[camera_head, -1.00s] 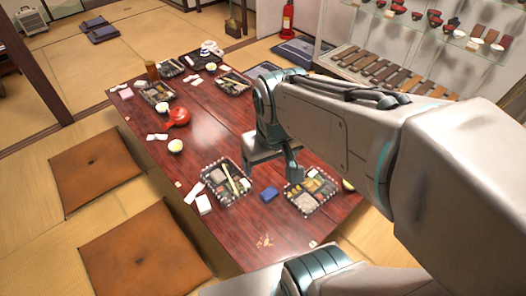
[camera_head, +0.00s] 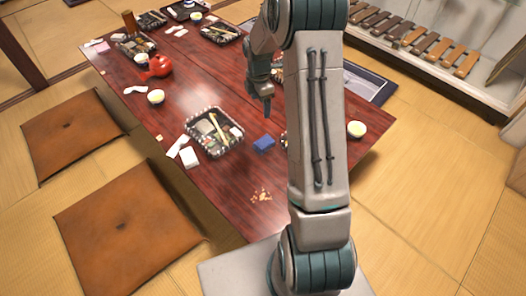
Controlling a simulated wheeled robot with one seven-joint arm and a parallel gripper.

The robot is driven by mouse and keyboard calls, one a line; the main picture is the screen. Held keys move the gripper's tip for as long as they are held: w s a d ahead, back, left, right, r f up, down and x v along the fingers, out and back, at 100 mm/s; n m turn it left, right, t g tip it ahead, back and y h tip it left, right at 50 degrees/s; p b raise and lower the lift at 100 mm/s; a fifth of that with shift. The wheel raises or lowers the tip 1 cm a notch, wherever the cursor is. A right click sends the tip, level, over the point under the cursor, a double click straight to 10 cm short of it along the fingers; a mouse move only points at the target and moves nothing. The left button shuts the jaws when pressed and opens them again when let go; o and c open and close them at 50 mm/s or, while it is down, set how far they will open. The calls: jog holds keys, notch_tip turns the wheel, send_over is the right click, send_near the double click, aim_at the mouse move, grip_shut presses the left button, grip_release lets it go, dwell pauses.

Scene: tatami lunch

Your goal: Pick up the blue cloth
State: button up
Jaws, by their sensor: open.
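The blue cloth (camera_head: 263,144) is a small folded block on the dark red table (camera_head: 190,97), just right of a black-rimmed lunch tray. My gripper (camera_head: 267,112) points down above the table, behind the cloth in the picture and apart from it. Its jaws are open and nothing shows between them. My forearm stands just right of the cloth and hides part of the table there.
Crumbs (camera_head: 261,196) lie near the table's front. A yellow-filled cup (camera_head: 356,129) stands at the right and a red teapot (camera_head: 159,66) farther back. Brown cushions (camera_head: 128,229) lie left.

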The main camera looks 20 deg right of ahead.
notch_tip(320, 180, down, 11)
jog(key=w+d+n+b, duration=0.2)
jog(key=w+n+b, duration=0.1)
jog(key=b, duration=0.2)
send_over(264, 141)
notch_tip(264, 141, down, 8)
jog(key=shift+s+a+f, duration=0.1)
jog(key=shift+s+f, duration=0.05)
jog(key=shift+f, duration=0.05)
notch_tip(264, 141, down, 6)
jog(key=shift+r+b, duration=0.1)
jog(key=shift+b, duration=1.05)
jog(key=shift+r, duration=0.1)
jog(key=c, duration=1.1)
